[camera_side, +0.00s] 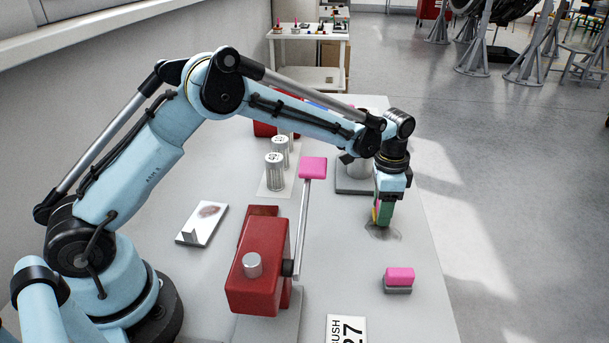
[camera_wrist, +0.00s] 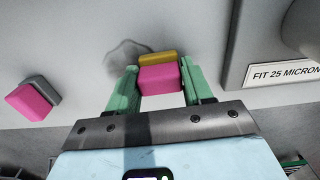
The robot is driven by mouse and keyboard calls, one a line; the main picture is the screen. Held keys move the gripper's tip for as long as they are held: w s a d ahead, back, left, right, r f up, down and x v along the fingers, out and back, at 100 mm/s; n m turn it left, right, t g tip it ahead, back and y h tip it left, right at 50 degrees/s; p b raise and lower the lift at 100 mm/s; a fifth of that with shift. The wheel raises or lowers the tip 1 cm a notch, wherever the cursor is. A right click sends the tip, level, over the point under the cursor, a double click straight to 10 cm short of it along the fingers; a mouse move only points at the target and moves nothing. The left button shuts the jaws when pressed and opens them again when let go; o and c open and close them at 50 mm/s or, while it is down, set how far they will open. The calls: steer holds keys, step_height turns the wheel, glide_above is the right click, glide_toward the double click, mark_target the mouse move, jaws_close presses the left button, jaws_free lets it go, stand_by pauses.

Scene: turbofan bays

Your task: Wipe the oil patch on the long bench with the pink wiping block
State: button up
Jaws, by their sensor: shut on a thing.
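My gripper (camera_side: 382,214) is shut on a pink block with a yellow layer (camera_wrist: 160,78), gripped between its green fingers in the wrist view. The gripper points down, low over the long bench (camera_side: 325,240). The oil patch (camera_side: 384,233) is a dark grey smear under the gripper in the side view. In the wrist view the patch (camera_wrist: 122,52) shows just beyond and left of the block, which may hide part of it. I cannot tell whether the block touches the bench. A second pink block with a grey base (camera_side: 398,277) sits on the bench in front of the patch.
A red box (camera_side: 258,270) with a pink-topped lever (camera_side: 313,168) stands left of the gripper. Behind it is a dark plate with a cylinder (camera_side: 352,172).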

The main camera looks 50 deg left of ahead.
mark_target(383, 239)
steer(key=shift+w+a, duration=0.25)
steer(key=shift+s+d, duration=2.5)
steer(key=shift+d, duration=0.05)
steer(key=shift+s+d+r, duration=0.1)
steer(key=shift+s+d, duration=0.05)
step_height(383, 239, up, 8)
